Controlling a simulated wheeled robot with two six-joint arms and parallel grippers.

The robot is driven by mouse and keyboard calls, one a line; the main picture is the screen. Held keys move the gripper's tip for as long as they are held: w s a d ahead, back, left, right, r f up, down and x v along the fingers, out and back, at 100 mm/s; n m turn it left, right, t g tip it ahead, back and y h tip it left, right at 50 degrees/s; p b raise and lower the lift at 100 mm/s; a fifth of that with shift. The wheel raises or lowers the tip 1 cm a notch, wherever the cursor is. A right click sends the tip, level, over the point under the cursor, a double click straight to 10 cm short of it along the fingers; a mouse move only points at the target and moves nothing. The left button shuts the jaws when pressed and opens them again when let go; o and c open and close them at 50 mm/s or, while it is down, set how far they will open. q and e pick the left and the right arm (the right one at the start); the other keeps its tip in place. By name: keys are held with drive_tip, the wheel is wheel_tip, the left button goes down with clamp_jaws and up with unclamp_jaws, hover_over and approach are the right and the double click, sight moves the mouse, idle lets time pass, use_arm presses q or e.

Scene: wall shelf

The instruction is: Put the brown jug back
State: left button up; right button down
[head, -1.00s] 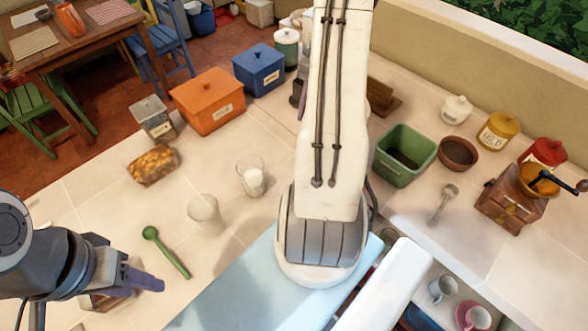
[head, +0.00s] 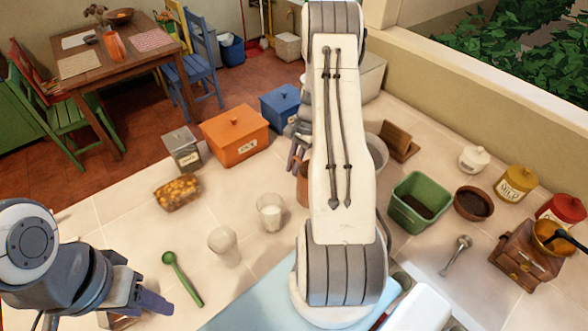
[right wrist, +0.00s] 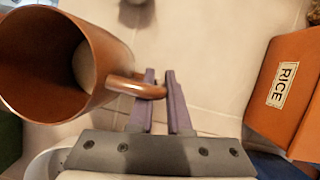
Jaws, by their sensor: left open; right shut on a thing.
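The brown jug (right wrist: 108,50) is in the right wrist view at the left, its open mouth towards the camera. My right gripper (right wrist: 160,84) is shut on its handle. In the head view, part of the jug (head: 303,186) shows left of my right arm, which hides the rest. My right gripper (head: 296,148) also shows partly there, near the blue box. I cannot tell the jug's height above the counter. My left gripper (head: 152,302) is open and empty at the lower left of the head view.
The orange rice box (head: 235,136) and the blue box (head: 282,107) stand beside the right gripper. Two glasses (head: 271,212) (head: 223,242), a green spoon (head: 183,279) and a green bin (head: 419,201) are on the counter. Several jars and a wooden grinder (head: 525,253) stand at right.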

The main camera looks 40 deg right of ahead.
wheel_tip(320, 180, down, 3)
drive_tip(key=shift+r+p, duration=0.1)
drive_tip(key=shift+p, duration=0.45)
drive_tip(key=shift+f, duration=0.2)
drive_tip(key=shift+f, duration=0.15)
drive_tip(key=c, duration=0.9)
unclamp_jaws()
drive_tip(key=shift+o, duration=0.2)
